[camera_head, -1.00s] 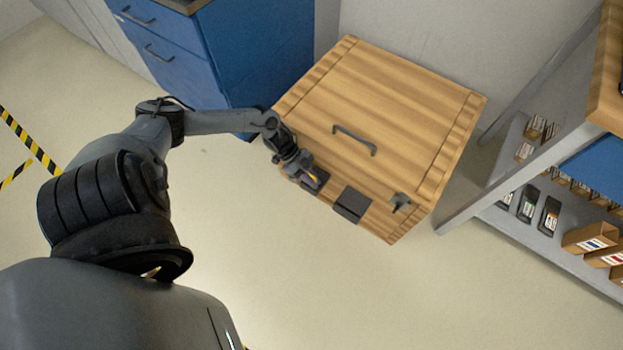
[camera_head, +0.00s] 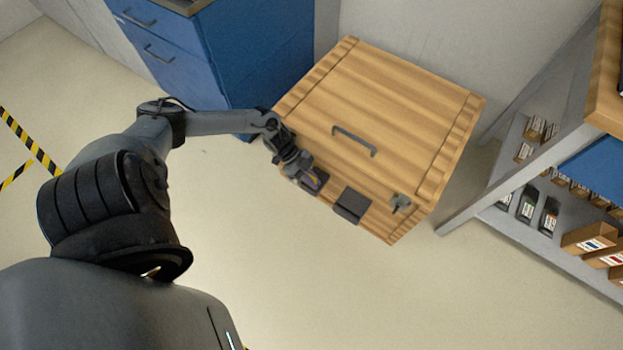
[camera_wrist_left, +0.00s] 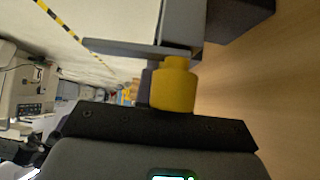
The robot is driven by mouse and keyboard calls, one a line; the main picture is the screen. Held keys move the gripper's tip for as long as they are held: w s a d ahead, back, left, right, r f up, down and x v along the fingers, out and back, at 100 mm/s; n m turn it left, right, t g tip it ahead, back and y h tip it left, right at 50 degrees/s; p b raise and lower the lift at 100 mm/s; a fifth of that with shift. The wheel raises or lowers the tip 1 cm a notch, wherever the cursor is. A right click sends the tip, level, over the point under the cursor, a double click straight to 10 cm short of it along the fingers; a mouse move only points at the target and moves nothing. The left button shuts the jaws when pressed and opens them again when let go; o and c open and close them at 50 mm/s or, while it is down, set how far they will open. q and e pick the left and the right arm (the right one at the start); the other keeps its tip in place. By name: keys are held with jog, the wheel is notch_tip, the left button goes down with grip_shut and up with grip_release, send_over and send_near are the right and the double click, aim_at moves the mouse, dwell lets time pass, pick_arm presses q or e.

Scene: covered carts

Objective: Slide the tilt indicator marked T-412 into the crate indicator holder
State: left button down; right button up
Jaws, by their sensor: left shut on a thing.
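My left gripper (camera_head: 308,180) is at the front left edge of the wooden crate (camera_head: 390,110). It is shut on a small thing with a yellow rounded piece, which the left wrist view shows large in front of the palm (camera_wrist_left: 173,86). A dark part lies right at the jaws, and I cannot tell whether it belongs to the held thing or to the crate. No T-412 marking is readable. A dark box-like fitting (camera_head: 352,205) sits on the crate's front edge, right of the gripper; I cannot tell whether it is the indicator holder. My right gripper is not in view.
The crate lid has a dark handle (camera_head: 354,140) and a small grey fitting (camera_head: 400,203) near its right corner. A blue cabinet (camera_head: 258,60) stands behind my left arm. A shelf (camera_head: 560,258) with labelled black items (camera_head: 550,216) and small boxes is at right. Front floor is clear.

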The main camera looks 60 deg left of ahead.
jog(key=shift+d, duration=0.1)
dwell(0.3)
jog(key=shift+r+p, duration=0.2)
jog(key=shift+p, duration=0.1)
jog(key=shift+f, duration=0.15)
dwell(1.2)
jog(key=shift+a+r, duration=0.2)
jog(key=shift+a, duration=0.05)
dwell(0.5)
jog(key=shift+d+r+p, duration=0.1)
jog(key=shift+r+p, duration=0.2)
jog(key=shift+p, duration=0.1)
dwell(0.6)
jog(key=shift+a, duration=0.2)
dwell(0.7)
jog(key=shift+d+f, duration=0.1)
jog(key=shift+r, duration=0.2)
dwell(0.3)
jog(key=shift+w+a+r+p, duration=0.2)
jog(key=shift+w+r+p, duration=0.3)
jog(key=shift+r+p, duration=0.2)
dwell(1.5)
